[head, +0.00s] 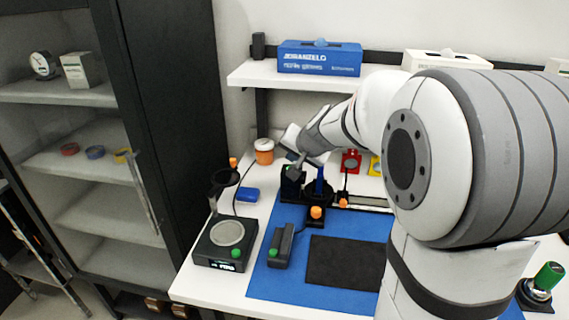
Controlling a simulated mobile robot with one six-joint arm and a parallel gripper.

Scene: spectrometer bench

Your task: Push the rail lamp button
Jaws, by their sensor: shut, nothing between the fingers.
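The rail (360,203) lies along the back of the blue mat. A black box (291,188), which looks like the rail lamp, stands at its left end. A small green spot that may be its button (290,169) shows on top. My gripper (296,169) is shut and empty, pointing down right at the top of this box. The fingertips are small and partly merge with the box, so I cannot tell whether they touch the button. My arm comes in from the right and covers part of the rail's right side.
A dark balance (226,242) and a black handheld unit (282,246) are in front. A shelf (300,78) hangs above. A dark pad (345,263) lies on the blue mat (275,289).

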